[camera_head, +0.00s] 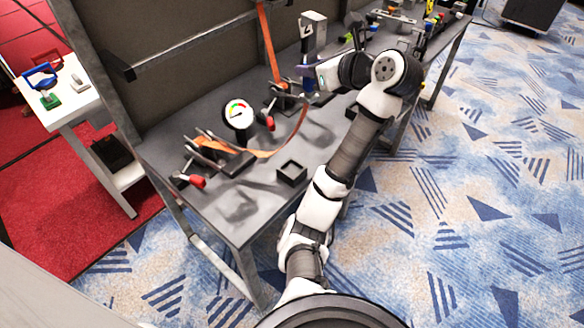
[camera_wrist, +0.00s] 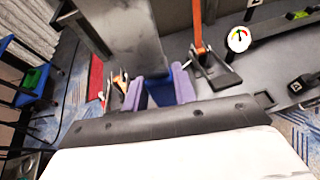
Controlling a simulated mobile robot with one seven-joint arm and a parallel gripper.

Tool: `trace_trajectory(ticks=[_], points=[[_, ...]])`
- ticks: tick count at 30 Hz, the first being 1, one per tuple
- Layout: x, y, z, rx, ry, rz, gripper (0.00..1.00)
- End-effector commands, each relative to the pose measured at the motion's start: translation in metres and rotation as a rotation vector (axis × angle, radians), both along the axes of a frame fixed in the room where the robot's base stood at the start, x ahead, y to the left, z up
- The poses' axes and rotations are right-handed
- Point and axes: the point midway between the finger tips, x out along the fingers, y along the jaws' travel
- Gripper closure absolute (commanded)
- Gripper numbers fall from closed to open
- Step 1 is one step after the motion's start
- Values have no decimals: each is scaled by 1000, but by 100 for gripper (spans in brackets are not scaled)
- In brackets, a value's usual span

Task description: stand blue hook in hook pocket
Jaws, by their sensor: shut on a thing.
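My gripper (camera_head: 309,76) is over the back of the workbench. In the wrist view its fingers (camera_wrist: 160,88) show as purple uprights with a dark blue piece between them. I take this piece as the blue hook (camera_wrist: 160,93); its full shape is hidden by the fingers and the hand. In the head view only a small blue-purple patch (camera_head: 308,85) shows below the gripper. A small black square open-topped box (camera_head: 292,172), which looks like the hook pocket, stands near the bench's front edge. It is well apart from my gripper.
A grey upright slab (camera_head: 313,35) rises close beyond my gripper. A round gauge (camera_head: 239,114), an orange strap (camera_head: 268,45) and red-handled clamps (camera_head: 195,181) are on the bench. A white side table (camera_head: 66,107) stands left.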

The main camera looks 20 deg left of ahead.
Motion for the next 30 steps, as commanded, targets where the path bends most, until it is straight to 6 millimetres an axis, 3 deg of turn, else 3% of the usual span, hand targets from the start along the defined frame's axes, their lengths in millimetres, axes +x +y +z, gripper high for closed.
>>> trace_trajectory(ticks=[3, 7, 11, 24, 30], points=[[-28, 18, -11, -2, 1, 98, 93], [-42, 27, -18, 1, 0, 146, 93], [-46, 29, -36, 3, 2, 157, 93], [-46, 29, -148, 3, 3, 156, 93], [-45, 29, -172, 3, -3, 155, 93]])
